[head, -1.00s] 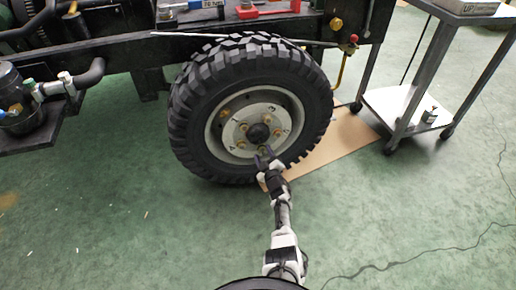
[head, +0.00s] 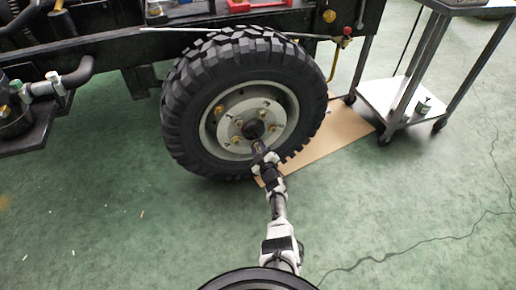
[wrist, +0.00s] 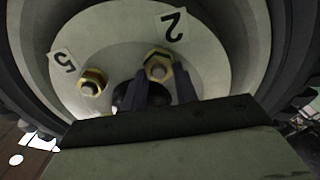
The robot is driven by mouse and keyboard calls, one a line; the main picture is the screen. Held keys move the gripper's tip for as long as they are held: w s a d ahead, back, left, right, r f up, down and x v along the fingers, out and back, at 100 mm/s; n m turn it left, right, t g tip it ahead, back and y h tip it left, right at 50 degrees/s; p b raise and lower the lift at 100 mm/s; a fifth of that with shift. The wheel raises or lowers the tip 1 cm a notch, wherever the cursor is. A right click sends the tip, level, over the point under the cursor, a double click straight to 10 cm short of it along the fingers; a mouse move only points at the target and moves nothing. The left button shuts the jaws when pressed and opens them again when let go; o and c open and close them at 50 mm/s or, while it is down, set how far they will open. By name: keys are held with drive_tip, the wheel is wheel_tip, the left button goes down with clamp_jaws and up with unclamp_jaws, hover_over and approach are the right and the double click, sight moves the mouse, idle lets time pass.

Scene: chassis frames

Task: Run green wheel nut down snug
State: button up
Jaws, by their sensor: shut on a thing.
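The wheel (head: 190,110) is a black knobbly tyre with a pale rim and a dark centre hub (head: 253,130). Several brass-coloured nuts sit around the hub. My gripper (head: 259,147) reaches the lower part of the hub plate. In the wrist view my gripper (wrist: 164,82) has its two dark fingers on either side of a wheel nut (wrist: 158,64) beside the label "2", shut on it. The nut looks brass with a grey stud end in it; I cannot make out green on it. Another nut (wrist: 92,82) sits by the label "5", untouched.
A metal trolley (head: 395,100) stands right of the wheel, with a small can (head: 423,106) on its lower shelf. A brown board (head: 335,140) lies under the tyre. The vehicle frame (head: 110,55) runs above. The green floor in front is mostly clear.

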drive_tip(key=m, duration=0.5)
drive_tip(key=shift+d+r+m, duration=0.1)
drive_tip(key=shift+m, duration=0.3)
drive_tip(key=o, duration=1)
